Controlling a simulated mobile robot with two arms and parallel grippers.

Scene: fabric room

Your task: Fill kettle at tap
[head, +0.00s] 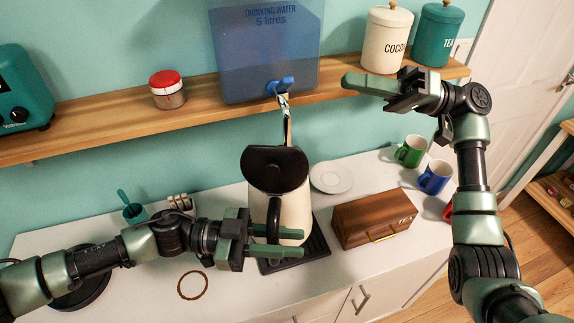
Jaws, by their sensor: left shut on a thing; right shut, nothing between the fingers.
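The cream kettle (294,207) with a black top (275,165) stands roughly upright over a black tray (318,243). I cannot tell whether its base touches the tray. My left gripper (290,241) is shut on the kettle's black handle, on its near side. The blue tap (280,86) is on the front of a blue drinking water container (266,45) on the shelf. My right gripper (352,82) is shut and empty, right of the tap.
The wooden shelf (200,112) also holds a red-lidded jar (167,90), cocoa tin (386,40) and tea tin (437,34). On the counter are a white saucer (331,177), a wooden tea box (372,219), a green mug (411,151) and a blue mug (435,177).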

